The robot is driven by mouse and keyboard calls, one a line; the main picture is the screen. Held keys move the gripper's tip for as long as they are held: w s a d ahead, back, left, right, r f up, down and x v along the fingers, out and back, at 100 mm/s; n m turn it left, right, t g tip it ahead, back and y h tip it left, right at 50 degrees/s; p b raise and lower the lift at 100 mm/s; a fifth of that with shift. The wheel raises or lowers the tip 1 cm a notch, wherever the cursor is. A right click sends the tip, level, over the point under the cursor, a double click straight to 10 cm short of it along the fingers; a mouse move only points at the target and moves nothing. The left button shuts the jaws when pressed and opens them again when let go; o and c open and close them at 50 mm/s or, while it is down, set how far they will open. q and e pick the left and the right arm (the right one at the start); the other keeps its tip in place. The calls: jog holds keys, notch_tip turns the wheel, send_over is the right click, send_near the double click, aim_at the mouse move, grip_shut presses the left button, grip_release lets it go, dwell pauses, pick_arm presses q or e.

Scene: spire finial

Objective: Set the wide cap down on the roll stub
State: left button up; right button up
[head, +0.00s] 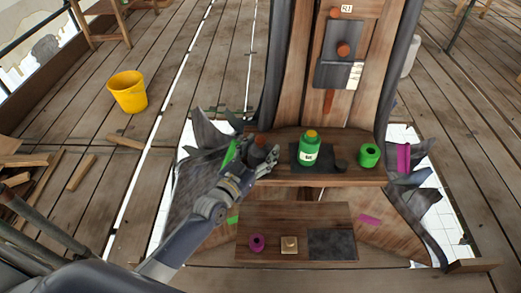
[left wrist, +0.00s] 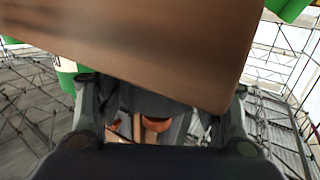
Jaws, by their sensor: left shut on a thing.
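My left gripper (head: 264,158) reaches in over the left end of the wooden shelf (head: 300,178). It is shut on a small brown piece (head: 260,142), which seems to be the wide cap; the fingers partly hide it. In the left wrist view a large brown surface (left wrist: 150,45) fills the top and reaches between the fingers, and I cannot tell whether it is the held piece. A green roll with a dark hole (head: 369,155) stands at the shelf's right, apart from the gripper. Which thing is the roll stub is not clear. My right gripper is not in view.
A green bottle (head: 309,151) with a yellow top stands on a dark mat mid-shelf, beside a small dark piece (head: 340,166). The lower board holds a purple ring (head: 257,243), a tan block (head: 289,244) and a dark square (head: 332,243). A yellow bucket (head: 128,92) stands left.

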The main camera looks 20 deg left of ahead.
pick_arm(q)
jog(key=shift+r, duration=0.1)
jog(key=o, duration=1)
jog(key=shift+f, duration=0.25)
jog(key=o, duration=0.4)
jog(key=shift+r, duration=0.1)
jog(key=shift+r, duration=0.15)
jog(key=shift+s, duration=0.3)
jog(key=v, duration=1.1)
jog(key=shift+s+a+b, duration=0.1)
jog(key=shift+s+b, duration=0.15)
jog(key=shift+b, duration=0.1)
